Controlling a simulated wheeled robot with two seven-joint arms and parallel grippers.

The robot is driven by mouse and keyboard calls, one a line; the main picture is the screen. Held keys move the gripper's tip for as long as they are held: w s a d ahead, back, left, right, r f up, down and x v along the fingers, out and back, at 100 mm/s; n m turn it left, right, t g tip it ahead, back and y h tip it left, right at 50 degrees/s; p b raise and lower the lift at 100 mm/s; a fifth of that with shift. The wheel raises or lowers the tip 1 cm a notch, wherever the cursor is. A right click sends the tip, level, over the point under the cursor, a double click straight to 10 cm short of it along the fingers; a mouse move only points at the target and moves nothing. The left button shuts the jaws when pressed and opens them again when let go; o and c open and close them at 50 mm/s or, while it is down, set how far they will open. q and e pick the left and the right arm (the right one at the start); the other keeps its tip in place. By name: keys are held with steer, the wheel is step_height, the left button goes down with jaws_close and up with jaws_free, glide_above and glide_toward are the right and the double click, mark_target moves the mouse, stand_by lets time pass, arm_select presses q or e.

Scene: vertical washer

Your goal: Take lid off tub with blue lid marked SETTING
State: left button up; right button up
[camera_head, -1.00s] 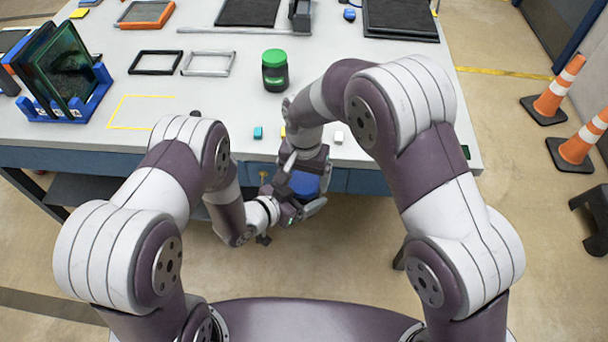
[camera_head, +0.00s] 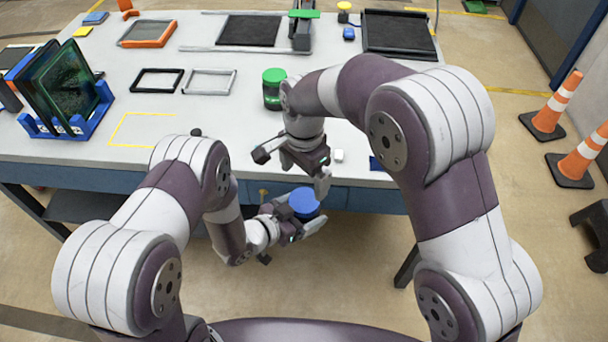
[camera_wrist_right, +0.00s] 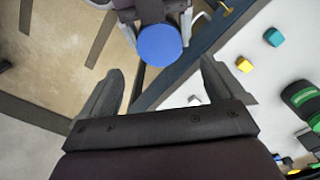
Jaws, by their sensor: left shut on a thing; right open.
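The tub's round blue lid (camera_head: 304,201) shows in the head view just off the table's front edge, held by my left gripper (camera_head: 306,213). My left gripper is shut on the tub, whose body is mostly hidden. The lid shows in the right wrist view (camera_wrist_right: 160,45), seen from above, beyond and between my open fingers. I cannot read any marking. My right gripper (camera_head: 296,172) is open and empty, above and behind the lid in the head view, apart from it. Its fingers spread wide in the right wrist view (camera_wrist_right: 163,88).
A green-lidded jar (camera_head: 273,90) stands on the white table (camera_head: 75,165) close behind my right gripper. A small white block (camera_head: 338,156) lies near the front edge. Frames (camera_head: 209,81) and a blue rack (camera_head: 70,125) stand farther left. The floor in front is clear.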

mark_target(304, 200)
step_height(304, 200, down, 8)
steer(key=shift+r, duration=0.15)
steer(key=c, duration=1.1)
steer(key=n, duration=0.6)
steer(key=o, duration=1.2)
steer(key=shift+c, duration=0.2)
